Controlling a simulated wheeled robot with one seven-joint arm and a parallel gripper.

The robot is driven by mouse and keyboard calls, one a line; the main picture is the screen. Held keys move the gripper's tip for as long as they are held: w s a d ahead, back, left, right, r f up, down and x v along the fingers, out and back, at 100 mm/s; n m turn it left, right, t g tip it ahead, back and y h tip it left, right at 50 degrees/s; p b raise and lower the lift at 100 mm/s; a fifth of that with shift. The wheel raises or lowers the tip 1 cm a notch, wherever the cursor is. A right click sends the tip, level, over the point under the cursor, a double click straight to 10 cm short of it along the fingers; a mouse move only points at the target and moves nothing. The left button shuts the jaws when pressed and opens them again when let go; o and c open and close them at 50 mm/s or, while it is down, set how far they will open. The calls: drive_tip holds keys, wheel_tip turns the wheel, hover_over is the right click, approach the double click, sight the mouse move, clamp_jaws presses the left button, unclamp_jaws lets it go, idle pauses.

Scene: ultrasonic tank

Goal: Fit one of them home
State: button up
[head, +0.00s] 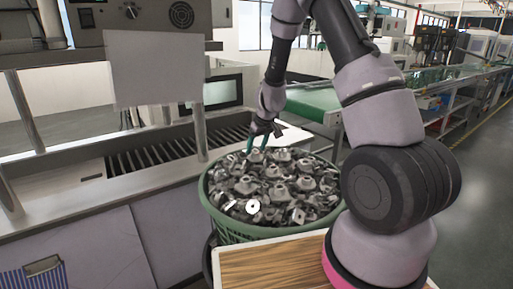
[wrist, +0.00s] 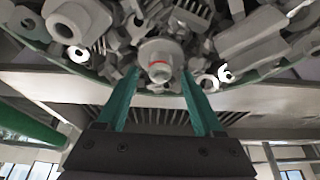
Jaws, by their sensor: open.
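A green basket (head: 222,229) is heaped with several grey metal parts (head: 245,186) of mixed shapes. My gripper (head: 258,143) points down at the far side of the heap, close above it. In the wrist view its two green fingers (wrist: 158,84) are open. A round grey part with a raised boss and a thin red ring (wrist: 159,60) shows between and just beyond the fingertips. I cannot tell whether the fingers touch it. Nothing is seen held. Which place a part fits is not clear from these views.
A steel tank bench (head: 130,196) with a dark slatted opening (head: 165,157) stands left of the basket. A white panel (head: 153,67) hangs above it. A wooden-topped surface (head: 272,264) is in front, and a green conveyor (head: 308,108) lies behind. Clear floor (head: 480,170) is at the right.

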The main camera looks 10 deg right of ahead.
drive_tip(key=v, duration=1)
drive_tip(key=shift+s+r, duration=0.15)
drive_tip(key=shift+r, duration=0.25)
drive_tip(key=s+d+r+m+t+y, duration=0.1)
drive_tip(key=s+r+m, duration=0.1)
drive_tip(key=s+r, duration=0.5)
drive_tip(key=s+r+m+y, duration=0.15)
drive_tip(key=s+r, duration=0.25)
drive_tip(key=r, duration=0.6)
drive_tip(key=s+d+r+m+t+h, duration=0.1)
drive_tip(key=s+r+m, duration=0.1)
drive_tip(key=s, duration=0.6)
drive_tip(key=s+d+r+m+t+h, duration=0.1)
drive_tip(key=s+d+r+m, duration=0.1)
drive_tip(key=s+r, duration=0.3)
drive_tip(key=s, duration=0.4)
drive_tip(key=shift+s+m, duration=0.25)
drive_tip(key=shift+m, duration=0.1)
